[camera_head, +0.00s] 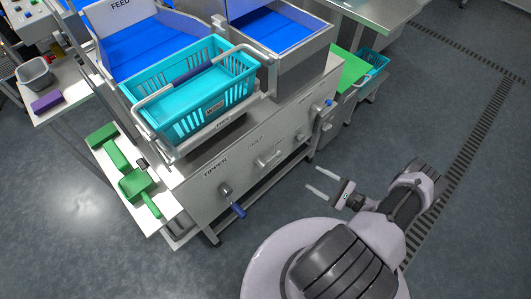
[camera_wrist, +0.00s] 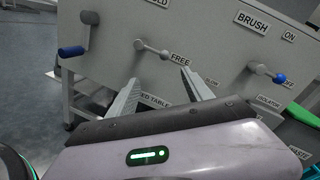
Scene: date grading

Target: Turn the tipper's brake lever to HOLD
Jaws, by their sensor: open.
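The grey brake lever (camera_wrist: 152,48) is on the machine's front panel in the wrist view. Its arm points right, towards the FREE label (camera_wrist: 180,58). A partly cut-off label, likely HOLD (camera_wrist: 160,2), is above it. In the head view the lever (camera_head: 268,160) looks small, right of the TIPPER label (camera_head: 215,168). My gripper (camera_head: 313,178) is open and empty, in front of the panel and apart from it. In the wrist view its fingers (camera_wrist: 160,77) point at the panel, with the lever beyond and above the gap between the tips.
A blue-handled crank (camera_head: 238,208) sticks out at the panel's left. A blue-knobbed brush lever (camera_wrist: 279,77) is at the right, with ON and OFF labels. A teal crate (camera_head: 170,132) sits on the machine above the panel. The floor before the panel is clear.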

